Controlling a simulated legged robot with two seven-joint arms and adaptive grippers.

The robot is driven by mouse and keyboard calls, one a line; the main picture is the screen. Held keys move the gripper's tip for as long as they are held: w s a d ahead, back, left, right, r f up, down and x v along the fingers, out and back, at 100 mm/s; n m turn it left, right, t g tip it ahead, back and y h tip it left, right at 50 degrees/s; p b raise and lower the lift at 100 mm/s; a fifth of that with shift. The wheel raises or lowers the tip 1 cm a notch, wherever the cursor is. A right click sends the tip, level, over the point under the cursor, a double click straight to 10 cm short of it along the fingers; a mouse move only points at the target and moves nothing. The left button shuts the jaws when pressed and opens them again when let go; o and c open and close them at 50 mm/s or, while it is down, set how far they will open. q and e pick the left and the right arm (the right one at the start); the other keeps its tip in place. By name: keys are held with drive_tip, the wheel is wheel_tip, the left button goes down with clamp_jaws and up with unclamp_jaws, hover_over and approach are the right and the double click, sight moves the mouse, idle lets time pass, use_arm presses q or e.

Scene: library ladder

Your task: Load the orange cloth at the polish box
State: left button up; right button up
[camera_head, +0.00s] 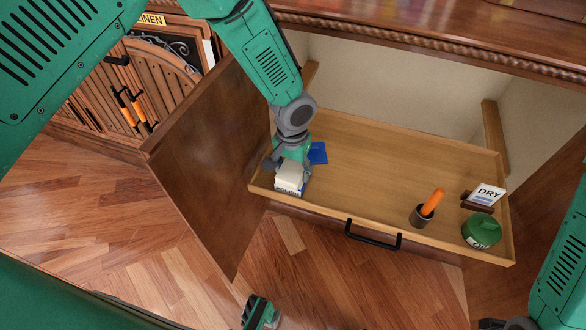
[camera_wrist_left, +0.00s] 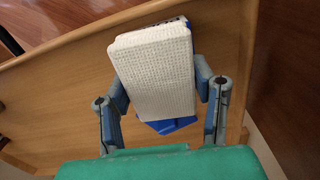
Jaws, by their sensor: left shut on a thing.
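My left gripper (camera_head: 288,170) is inside the left end of the open drawer. It is shut on a cream, woven-looking block, which shows between its fingers in the left wrist view (camera_wrist_left: 155,70). In the head view a white box with a blue label, seemingly the polish box (camera_head: 288,188), shows just below the gripper; where block and box meet is unclear. I cannot make out an orange cloth for certain. A green, grey-tipped part at the bottom may be my right gripper (camera_head: 262,313).
The wooden drawer (camera_head: 380,160) has a black handle (camera_head: 373,235) and a bare middle. A blue flat thing (camera_head: 317,153) lies near the gripper. A DRY card (camera_head: 486,194) and green tin (camera_head: 481,231) are at right. An open door (camera_head: 208,170) stands left of the drawer.

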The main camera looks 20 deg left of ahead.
sight(293, 168)
use_arm(q)
wheel_tip(293, 168, up, 7)
drive_tip(key=p, duration=0.6)
drive_tip(key=shift+p, duration=0.3)
idle(0.7)
